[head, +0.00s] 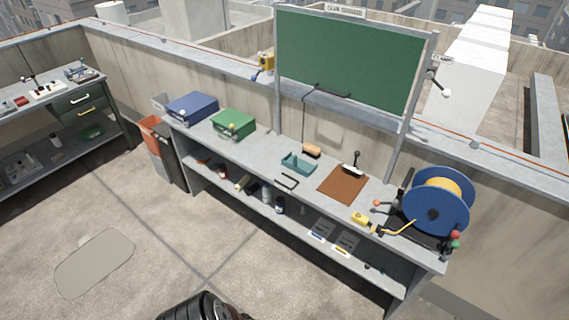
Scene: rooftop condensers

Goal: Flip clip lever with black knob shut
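A brown clipboard (342,189) lies flat on the workbench, right of the middle. At its back edge is a pale metal clip (351,169). A thin lever with a black knob (357,154) stands up from this clip. No gripper is near the lever, and neither of my grippers can be made out in view. A dark ribbed part (204,308), probably mine, shows at the bottom edge.
Left of the clipboard are a teal tray (298,163), a tan block (311,150), a green case (233,124) and a blue case (192,107). To its right are a blue cable reel (420,208) and a yellow tool (360,219). A green board (350,60) stands behind. Floor in front is clear.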

